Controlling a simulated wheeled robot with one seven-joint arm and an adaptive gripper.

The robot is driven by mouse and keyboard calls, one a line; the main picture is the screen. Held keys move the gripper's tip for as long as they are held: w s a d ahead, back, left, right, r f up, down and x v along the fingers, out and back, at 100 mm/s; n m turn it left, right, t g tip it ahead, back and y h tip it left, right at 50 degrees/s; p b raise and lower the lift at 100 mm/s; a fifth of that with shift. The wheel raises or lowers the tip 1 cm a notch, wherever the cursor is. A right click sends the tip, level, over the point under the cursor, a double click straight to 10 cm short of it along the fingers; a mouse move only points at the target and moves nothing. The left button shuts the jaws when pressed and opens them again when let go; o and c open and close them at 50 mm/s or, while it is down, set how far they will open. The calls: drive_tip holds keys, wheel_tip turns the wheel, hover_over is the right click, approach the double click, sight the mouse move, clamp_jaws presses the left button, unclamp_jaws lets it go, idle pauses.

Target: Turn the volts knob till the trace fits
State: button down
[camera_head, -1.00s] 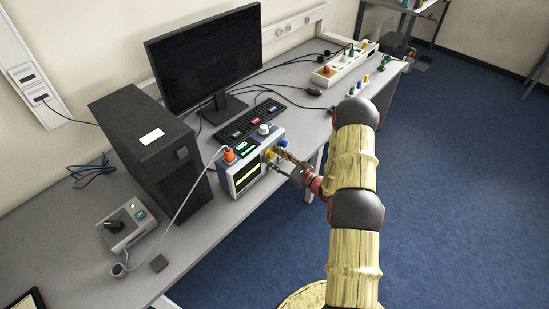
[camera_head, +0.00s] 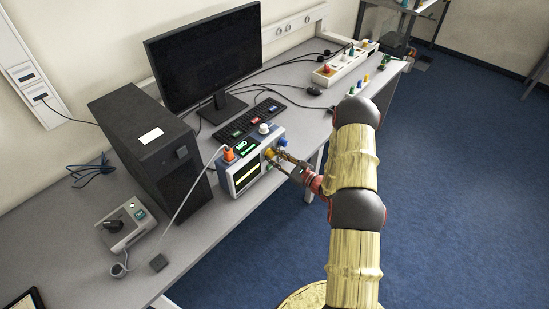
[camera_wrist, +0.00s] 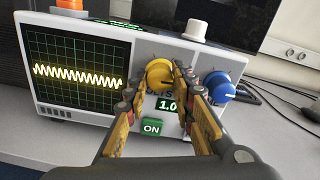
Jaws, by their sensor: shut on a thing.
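The oscilloscope (camera_head: 240,170) stands near the table's front edge, and its screen (camera_wrist: 80,72) shows a yellow wavy trace across the middle, well inside the green grid. My gripper (camera_head: 276,158) is at the scope's front panel, shut on the yellow knob (camera_wrist: 160,74), with one finger on each side of it in the wrist view. The lettering under this knob is mostly hidden by the fingers. A small display (camera_wrist: 167,104) below it reads 1.0. A blue knob (camera_wrist: 218,86) sits to the right, clear of the fingers.
A green ON button (camera_wrist: 152,127) lies below the display, between the fingers. A white knob (camera_wrist: 195,29) and an orange plug (camera_head: 229,154) are on top of the scope. A PC tower (camera_head: 150,150) stands close at left, the keyboard (camera_head: 245,120) behind.

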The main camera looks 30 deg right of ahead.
drive_tip(key=n+b, duration=0.5)
drive_tip(key=n, duration=0.1)
drive_tip(key=shift+f, duration=0.1)
drive_tip(key=n+b, duration=1)
drive_tip(key=n, duration=0.1)
drive_tip(key=shift+b, duration=0.4)
drive_tip(key=n, duration=0.3)
drive_tip(key=shift+n+b, duration=0.3)
drive_tip(key=shift+b, duration=0.05)
drive_tip(key=shift+n, duration=1.1)
drive_tip(key=c, duration=1.5)
unclamp_jaws()
drive_tip(key=shift+r, duration=0.2)
